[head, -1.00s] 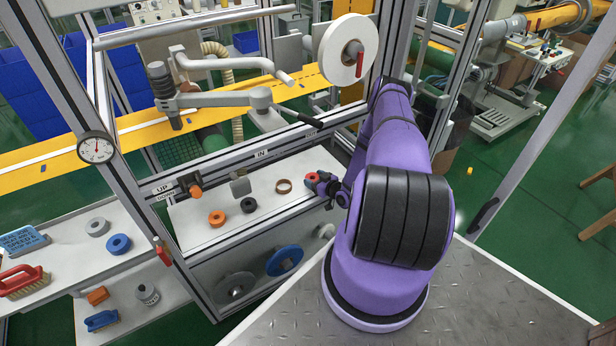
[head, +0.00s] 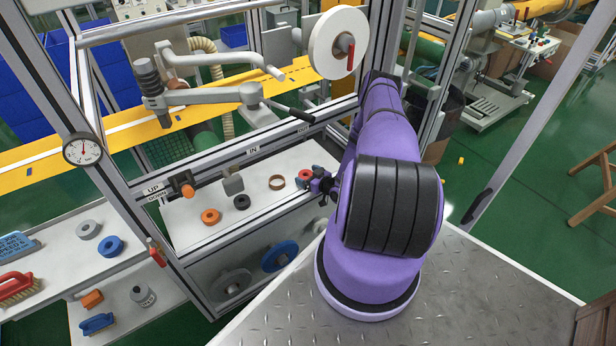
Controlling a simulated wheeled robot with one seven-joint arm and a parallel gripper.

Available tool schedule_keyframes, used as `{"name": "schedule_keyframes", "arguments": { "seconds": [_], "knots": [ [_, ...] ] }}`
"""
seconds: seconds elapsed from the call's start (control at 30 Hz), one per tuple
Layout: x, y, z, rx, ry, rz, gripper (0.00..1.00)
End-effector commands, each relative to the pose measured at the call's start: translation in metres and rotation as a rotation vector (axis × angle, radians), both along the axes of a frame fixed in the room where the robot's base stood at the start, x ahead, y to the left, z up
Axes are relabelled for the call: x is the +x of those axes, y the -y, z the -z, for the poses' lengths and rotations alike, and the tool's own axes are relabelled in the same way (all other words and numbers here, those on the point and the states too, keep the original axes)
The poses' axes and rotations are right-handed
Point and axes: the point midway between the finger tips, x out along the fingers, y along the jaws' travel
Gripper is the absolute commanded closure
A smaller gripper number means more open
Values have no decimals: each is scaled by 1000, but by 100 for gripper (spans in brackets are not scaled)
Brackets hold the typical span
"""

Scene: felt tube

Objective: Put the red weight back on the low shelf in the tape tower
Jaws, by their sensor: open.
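The red weight (head: 305,174) is a small red ring-like piece at the right end of the white low shelf (head: 185,232) inside the tape tower's metal frame. My gripper (head: 314,182) is open and right at the red weight, on its near right side. The dark jaws hide part of the weight. I cannot tell whether the weight rests on the shelf or whether the jaws touch it. My purple arm reaches down to it from the right.
A tower post (head: 95,165) with a gauge (head: 83,149) stands at left. A tape roll (head: 338,42) and bent rods hang above.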

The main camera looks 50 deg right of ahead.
Motion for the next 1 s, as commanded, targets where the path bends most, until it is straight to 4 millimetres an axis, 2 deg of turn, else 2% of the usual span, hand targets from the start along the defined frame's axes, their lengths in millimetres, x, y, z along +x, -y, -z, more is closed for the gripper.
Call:
{"name": "schedule_keyframes", "arguments": {
  "seconds": [0.17, 0.4, 0.6, 0.8, 1.0],
  "knots": [
    [-22, 0, -5, 1, -2, 1, 8],
    [-70, -2, -14, 2, -1, 2, 8],
    [-101, -4, -21, 2, -1, 2, 8],
    [-116, -5, -24, 0, 0, 0, 8],
    [-118, -5, -24, 0, 0, 0, 8]
  ]
}}
